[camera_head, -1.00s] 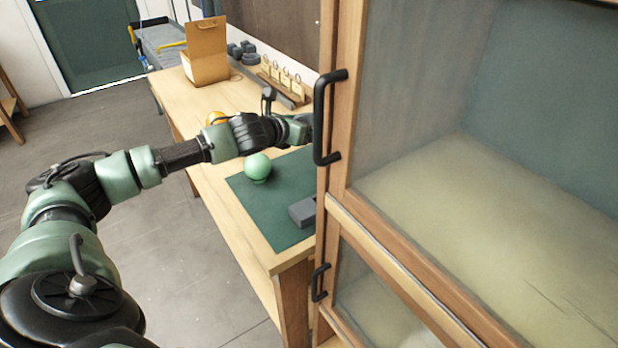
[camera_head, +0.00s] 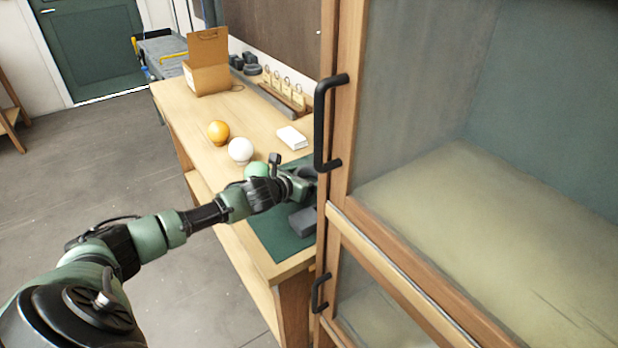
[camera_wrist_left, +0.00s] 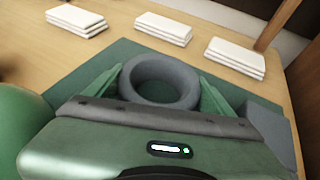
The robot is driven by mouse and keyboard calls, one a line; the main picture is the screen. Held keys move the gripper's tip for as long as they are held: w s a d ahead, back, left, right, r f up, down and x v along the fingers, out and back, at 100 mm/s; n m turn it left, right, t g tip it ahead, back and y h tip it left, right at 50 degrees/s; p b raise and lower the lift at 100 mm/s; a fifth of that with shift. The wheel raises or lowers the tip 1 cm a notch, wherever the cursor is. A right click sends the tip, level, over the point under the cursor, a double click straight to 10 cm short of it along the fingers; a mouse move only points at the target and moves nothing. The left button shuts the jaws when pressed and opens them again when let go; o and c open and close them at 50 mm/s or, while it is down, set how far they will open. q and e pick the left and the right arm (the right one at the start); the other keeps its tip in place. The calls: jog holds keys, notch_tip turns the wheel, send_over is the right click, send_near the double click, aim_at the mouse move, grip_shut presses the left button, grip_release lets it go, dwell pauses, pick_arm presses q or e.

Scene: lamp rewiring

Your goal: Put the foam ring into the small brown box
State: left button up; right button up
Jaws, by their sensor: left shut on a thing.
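The foam ring (camera_wrist_left: 125,82) is a thick grey ring in the left wrist view, sitting between the two green fingers of my left gripper (camera_wrist_left: 160,85). The gripper is shut on it, over the green mat (camera_wrist_left: 88,68). In the head view my left gripper (camera_head: 302,184) is at the mat, beside the cabinet frame, with its fingertips and the ring mostly hidden. The brown box (camera_head: 211,80) stands with its lid raised at the far end of the workbench. My right gripper is not in view.
An orange ball (camera_head: 218,132), a white ball (camera_head: 240,150) and a white stack (camera_head: 292,137) are on the workbench (camera_head: 185,115). A grey block (camera_head: 303,222) lies on the mat near the gripper. The cabinet door frame (camera_head: 335,150) with black handles stands close on the right.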

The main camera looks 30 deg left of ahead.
pick_arm(q)
jog(key=o, duration=1)
jog(key=shift+f, duration=0.1)
